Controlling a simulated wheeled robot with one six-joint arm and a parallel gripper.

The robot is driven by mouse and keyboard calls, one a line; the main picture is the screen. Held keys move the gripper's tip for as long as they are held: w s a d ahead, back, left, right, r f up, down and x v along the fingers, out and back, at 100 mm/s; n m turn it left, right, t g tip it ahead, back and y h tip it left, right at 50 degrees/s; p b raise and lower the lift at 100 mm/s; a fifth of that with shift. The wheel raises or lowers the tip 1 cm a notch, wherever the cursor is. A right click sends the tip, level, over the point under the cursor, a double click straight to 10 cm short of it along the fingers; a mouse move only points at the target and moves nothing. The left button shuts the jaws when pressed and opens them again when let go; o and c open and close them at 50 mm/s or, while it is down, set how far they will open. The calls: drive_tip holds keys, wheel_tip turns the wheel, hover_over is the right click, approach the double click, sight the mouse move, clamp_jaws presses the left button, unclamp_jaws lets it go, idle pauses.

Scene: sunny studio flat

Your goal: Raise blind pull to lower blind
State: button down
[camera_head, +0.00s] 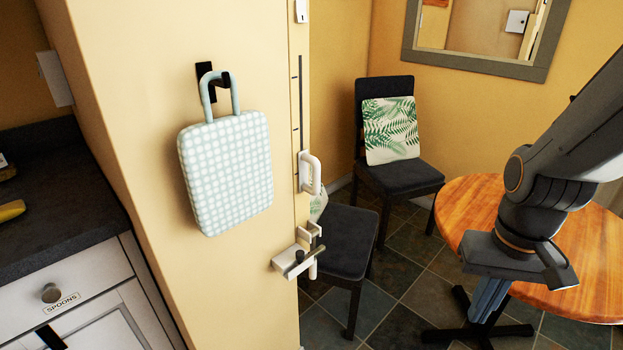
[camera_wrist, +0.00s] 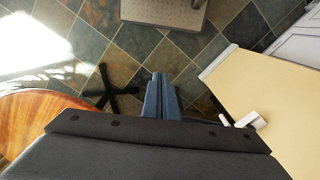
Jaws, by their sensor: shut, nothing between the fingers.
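The blind pull appears to be the white D-shaped handle (camera_head: 310,173) on the narrow end face of the yellow wall, in the head view. It sits at the lower end of a dark vertical slot (camera_head: 300,100) with tick marks beside it. My gripper (camera_head: 487,300) is to the right of the handle and lower in the picture, over the floor by the round table, clear of the handle. Its blue fingers are together and empty, and they also show in the wrist view (camera_wrist: 160,97). A white fitting at the wall edge shows there too (camera_wrist: 252,120); I cannot tell which one. No blind is visible.
A white bracket with a dark bar (camera_head: 297,260) juts out below the handle. A checked bag (camera_head: 226,172) hangs on the wall at left. Dark chairs (camera_head: 345,240) stand behind the wall end. The round wooden table (camera_head: 590,250) is at right, beside my arm.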

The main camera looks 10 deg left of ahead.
sight(318, 180)
idle(0.3)
drive_tip(key=c, duration=2.3)
unclamp_jaws()
drive_tip(key=o, duration=0.6)
drive_tip(key=w+t, duration=0.1)
drive_tip(key=w, duration=0.2)
drive_tip(key=w+a+f+n+t+p, duration=0.1)
drive_tip(key=w, duration=0.3)
drive_tip(key=w+a+t, duration=0.1)
drive_tip(key=w, duration=0.2)
drive_tip(key=shift+w+f+n+t+p, duration=0.25)
drive_tip(key=shift+f+n+t+p, duration=0.05)
drive_tip(key=shift+f+n+p, duration=0.1)
drive_tip(key=shift+o, duration=0.2)
drive_tip(key=w+a+n+t+y+p, duration=0.2)
drive_tip(key=w+a+n+t, duration=0.15)
drive_tip(key=w+a, duration=0.5)
drive_tip(key=w+a+r+n+t+y+p, duration=0.1)
drive_tip(key=w+a+r+y, duration=0.1)
drive_tip(key=a, duration=0.5)
drive_tip(key=w+a+r+n+t+y+p, duration=0.1)
drive_tip(key=w+a+r+t+y+p, duration=0.1)
drive_tip(key=a+y, duration=0.3)
drive_tip(key=w+a+r+n+t+y+p, duration=0.2)
drive_tip(key=w+a+y, duration=0.1)
drive_tip(key=a, duration=0.8)
drive_tip(key=shift+w+a+r+y, duration=0.25)
drive_tip(key=shift+w+r+y, duration=0.1)
drive_tip(key=shift+y, duration=0.25)
drive_tip(key=shift+c, duration=0.5)
